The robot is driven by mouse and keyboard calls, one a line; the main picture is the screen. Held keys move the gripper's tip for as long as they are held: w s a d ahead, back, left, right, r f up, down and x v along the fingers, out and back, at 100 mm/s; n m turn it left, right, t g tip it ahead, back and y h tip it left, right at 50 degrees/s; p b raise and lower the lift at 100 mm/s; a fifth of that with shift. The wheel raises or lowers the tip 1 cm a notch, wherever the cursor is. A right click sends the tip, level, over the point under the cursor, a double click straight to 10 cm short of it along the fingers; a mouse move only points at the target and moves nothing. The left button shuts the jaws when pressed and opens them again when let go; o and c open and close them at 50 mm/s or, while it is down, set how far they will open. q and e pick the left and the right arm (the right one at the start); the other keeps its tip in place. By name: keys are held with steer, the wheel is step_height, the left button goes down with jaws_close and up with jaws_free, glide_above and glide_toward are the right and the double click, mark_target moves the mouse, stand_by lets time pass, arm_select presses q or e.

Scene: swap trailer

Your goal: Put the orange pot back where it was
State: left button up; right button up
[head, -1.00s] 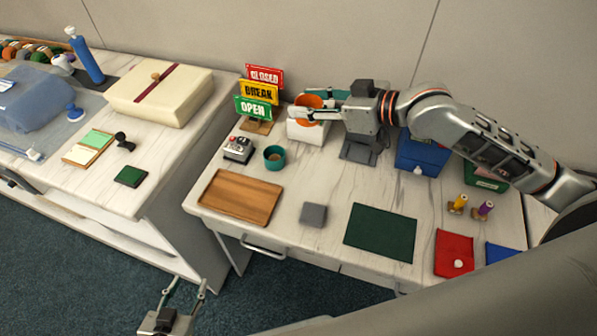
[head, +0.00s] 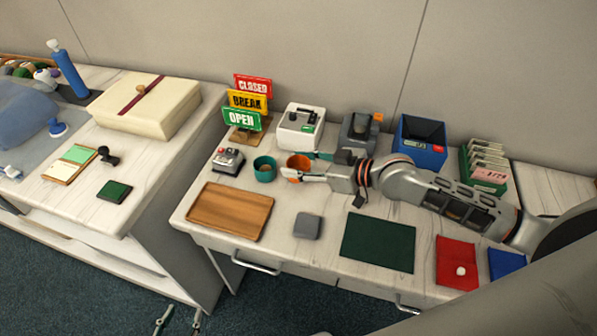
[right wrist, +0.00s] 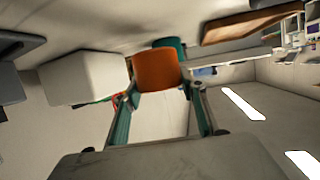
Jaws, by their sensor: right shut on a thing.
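The orange pot (head: 298,162) is between the fingers of my right gripper (head: 310,167), just right of the teal pot (head: 264,172). The right wrist view shows the orange pot (right wrist: 158,71) upright relative to the fingertips, with the gripper (right wrist: 160,90) shut on it. The teal pot (right wrist: 170,43) shows behind it there. I cannot tell whether the orange pot touches the desk or hangs just above it. My left gripper (head: 178,320) is at the bottom edge over the floor, with its two fingertips apart and nothing visible between them.
Behind are a white device (head: 300,128), the sign stand (head: 245,118) and a blue box (head: 421,142). A red-buttoned device (head: 228,160) stands left of the teal pot. In front lie a wooden tray (head: 230,210), a grey block (head: 307,225) and a green mat (head: 378,241).

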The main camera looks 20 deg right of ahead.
steer(key=shift+f+b, duration=0.3)
steer(key=shift+f, duration=1.15)
steer(key=shift+f, duration=0.15)
steer(key=o, duration=1.1)
steer(key=shift+s+d+r, duration=0.15)
steer(key=shift+r, duration=0.05)
steer(key=v, duration=1.1)
steer(key=shift+s+d+r+p, duration=0.1)
steer(key=shift+s+d+p, duration=0.05)
steer(key=shift+s+p, duration=0.15)
